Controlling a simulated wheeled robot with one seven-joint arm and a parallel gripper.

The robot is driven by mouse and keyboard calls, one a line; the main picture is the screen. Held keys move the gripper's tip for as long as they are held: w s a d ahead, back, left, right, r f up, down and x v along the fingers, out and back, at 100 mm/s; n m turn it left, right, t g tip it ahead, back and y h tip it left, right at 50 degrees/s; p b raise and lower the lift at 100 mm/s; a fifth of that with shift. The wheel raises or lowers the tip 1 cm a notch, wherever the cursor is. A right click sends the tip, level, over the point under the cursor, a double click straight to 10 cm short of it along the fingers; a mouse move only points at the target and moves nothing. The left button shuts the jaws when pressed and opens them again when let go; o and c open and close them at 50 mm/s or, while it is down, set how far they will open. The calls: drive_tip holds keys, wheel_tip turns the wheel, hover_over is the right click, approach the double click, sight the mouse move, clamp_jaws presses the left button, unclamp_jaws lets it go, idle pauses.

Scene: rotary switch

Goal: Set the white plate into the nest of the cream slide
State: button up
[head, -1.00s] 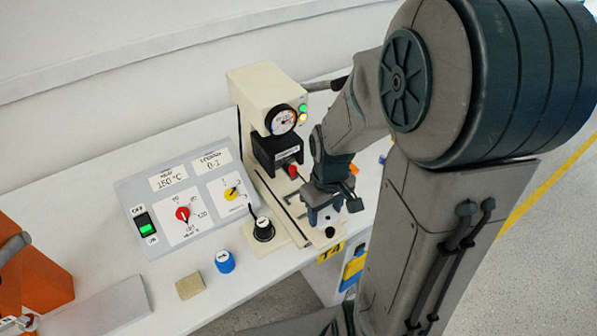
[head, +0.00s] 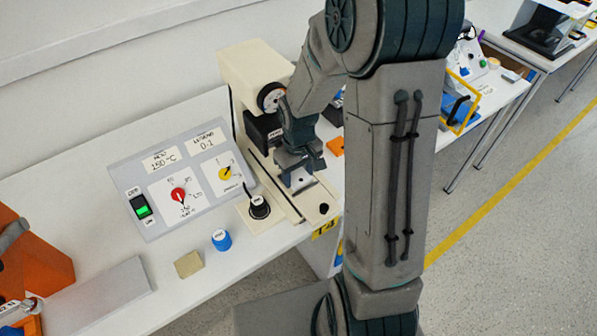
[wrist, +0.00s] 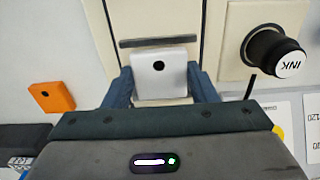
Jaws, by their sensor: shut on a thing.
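The white plate (wrist: 160,76), with a black round hole, is held between the two fingers of my gripper (wrist: 160,88). I cannot tell the nest apart or whether the plate touches the slide.
The cream press (head: 245,68) stands behind my gripper. A black INK knob (head: 259,206) stands beside the slide. A grey control panel (head: 180,185), a blue cap (head: 221,240) and a tan block (head: 188,264) are to the left. An orange plate (wrist: 52,97) lies across the slide from the knob.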

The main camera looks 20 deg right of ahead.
sight(298, 177)
drive_tip(key=shift+f, duration=0.15)
drive_tip(key=o, duration=1)
drive_tip(key=shift+c, duration=0.2)
wheel_tip(298, 177, up, 12)
drive_tip(key=f, duration=0.1)
drive_tip(key=s+r+m+t, duration=0.1)
drive_tip(key=s+r, duration=0.3)
drive_tip(key=s, duration=0.3)
drive_tip(key=s+r+m+t, duration=0.2)
drive_tip(key=s+r, duration=0.1)
drive_tip(key=s, duration=0.4)
drive_tip(key=shift+r+m, duration=0.3)
drive_tip(key=shift+r, duration=0.05)
